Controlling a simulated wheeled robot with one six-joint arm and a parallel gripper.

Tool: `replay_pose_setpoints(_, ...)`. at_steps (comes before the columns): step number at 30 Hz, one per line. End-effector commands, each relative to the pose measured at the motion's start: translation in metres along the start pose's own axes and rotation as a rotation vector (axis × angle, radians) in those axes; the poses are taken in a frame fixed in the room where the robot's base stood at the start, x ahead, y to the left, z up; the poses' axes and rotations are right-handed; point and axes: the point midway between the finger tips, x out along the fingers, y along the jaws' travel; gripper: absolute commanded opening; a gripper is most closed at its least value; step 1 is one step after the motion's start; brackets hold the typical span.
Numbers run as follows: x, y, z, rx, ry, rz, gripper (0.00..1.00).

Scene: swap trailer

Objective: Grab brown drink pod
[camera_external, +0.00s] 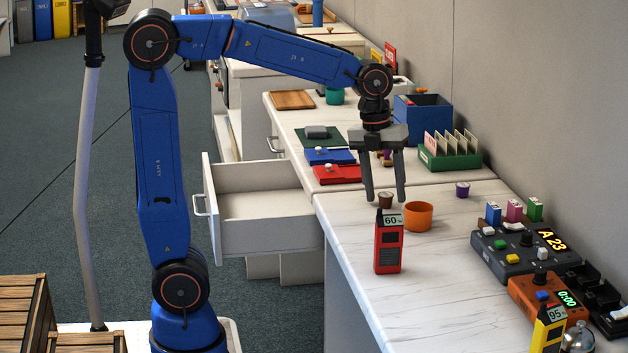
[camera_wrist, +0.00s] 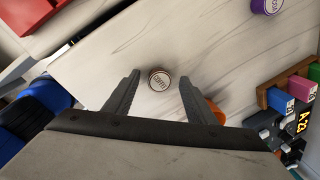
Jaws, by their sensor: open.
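The brown drink pod (camera_external: 385,200) stands on the white marbled counter, just behind a red handheld device. In the wrist view the pod (camera_wrist: 159,79) shows its pale round lid with lettering, lying between the two fingers and a little beyond their tips. My gripper (camera_external: 384,198) points straight down over the pod in the external view, with a finger on each side of it. In the wrist view my gripper (camera_wrist: 158,76) is open and empty. I cannot tell exactly how high the fingertips are above the counter.
An orange cup (camera_external: 419,217) stands close to the right of the pod. The red device (camera_external: 388,246) stands in front. A purple pod (camera_external: 462,190) is further right. A dark control box (camera_external: 515,255) lies along the wall side. An open drawer (camera_external: 262,205) juts out left.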

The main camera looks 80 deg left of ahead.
Motion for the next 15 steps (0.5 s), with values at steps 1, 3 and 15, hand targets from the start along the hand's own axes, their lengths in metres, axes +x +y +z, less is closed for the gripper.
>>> replay_pose_setpoints(1,-0.0002,0.0000,0.0000,0.000,0.000,0.000,0.51)
replay_pose_setpoints(3,-0.0003,0.0000,0.0000,0.000,0.000,0.000,0.48)
replay_pose_setpoints(15,-0.0005,0.0001,0.0000,0.000,0.000,0.000,0.07)
